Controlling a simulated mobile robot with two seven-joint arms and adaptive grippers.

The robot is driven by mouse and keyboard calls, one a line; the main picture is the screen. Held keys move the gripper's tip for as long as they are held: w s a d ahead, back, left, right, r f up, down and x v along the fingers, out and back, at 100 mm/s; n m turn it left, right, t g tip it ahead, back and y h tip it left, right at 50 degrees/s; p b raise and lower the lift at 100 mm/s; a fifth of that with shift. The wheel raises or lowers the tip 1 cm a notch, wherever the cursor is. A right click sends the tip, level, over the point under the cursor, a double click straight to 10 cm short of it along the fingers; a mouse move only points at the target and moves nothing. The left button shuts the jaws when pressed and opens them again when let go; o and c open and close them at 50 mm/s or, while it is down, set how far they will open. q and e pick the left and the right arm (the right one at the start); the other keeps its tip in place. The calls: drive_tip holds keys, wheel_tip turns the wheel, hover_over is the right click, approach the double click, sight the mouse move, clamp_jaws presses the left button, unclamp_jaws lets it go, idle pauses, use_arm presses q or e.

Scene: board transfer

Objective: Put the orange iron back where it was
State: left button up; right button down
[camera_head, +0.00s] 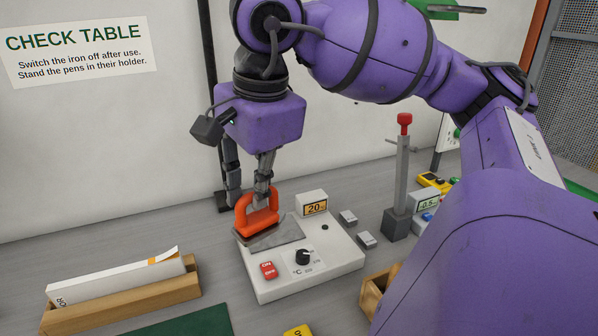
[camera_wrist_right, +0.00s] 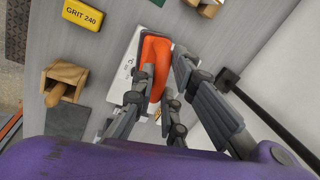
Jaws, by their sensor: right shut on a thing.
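The orange iron (camera_head: 243,219) has a looped handle and sits at the grey plate on the left part of a white control unit (camera_head: 330,262). My right gripper (camera_head: 263,192) comes down from above and is shut on the iron's handle. In the right wrist view, the orange handle (camera_wrist_right: 158,62) lies between the fingers. Whether the iron's sole touches the plate, I cannot tell. The unit has a display (camera_head: 314,208) reading 20, a black dial (camera_head: 303,257) and a red switch (camera_head: 268,270). My left gripper is out of view.
A wooden tray (camera_head: 125,308) with a white folder stands front left. A grey post with a red knob (camera_head: 404,120) and small grey blocks (camera_head: 367,240) stand right of the unit. A wooden box (camera_head: 373,293) and yellow block (camera_wrist_right: 83,15) are near. The table behind the wooden tray is clear.

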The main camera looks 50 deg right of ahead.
drive_tip(key=shift+s+d+r, duration=0.1)
drive_tip(key=shift+s+r, duration=0.1)
drive_tip(key=shift+s, duration=0.2)
drive_tip(key=shift+s+d+f+n, duration=0.1)
drive_tip(key=shift+d+n, duration=0.05)
drive_tip(key=shift+n, duration=0.25)
drive_tip(key=w+d+f, duration=0.3)
drive_tip(key=f, duration=0.1)
drive_tip(key=w+d+f, duration=0.3)
drive_tip(key=d+f, duration=0.1)
drive_tip(key=w+d+f+p, duration=0.1)
drive_tip(key=w+d+f, duration=0.2)
drive_tip(key=f, duration=0.2)
drive_tip(key=shift+w+d, duration=0.15)
